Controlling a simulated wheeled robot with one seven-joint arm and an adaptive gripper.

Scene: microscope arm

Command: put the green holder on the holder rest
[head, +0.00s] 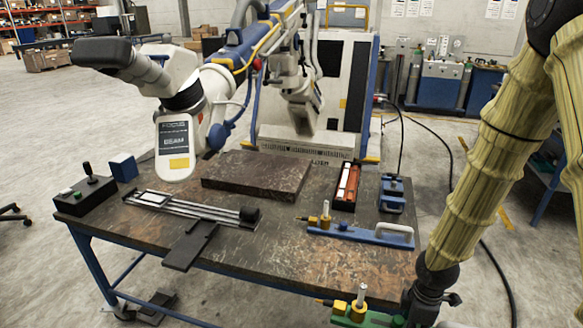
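The green holder (370,319) shows at the bottom edge, with a brass block and upright pin at its left end; its lower part is cut off by the picture. My gripper (422,312) is at the holder's right end and appears shut on it, though the fingertips are partly hidden. The holder shows in front of the table's front right edge, apparently held in the air. I cannot tell for sure which thing is the holder rest. A similar blue holder (362,233) with a pale handle lies on the table's right side.
The table (300,245) carries a rail stage (200,210), a thick brown slab (257,176), a narrow red-and-white tray (347,187), a blue clamp-like block (392,192) and a control box (85,196). A microscope (185,110) overhangs the left side. The front middle is clear.

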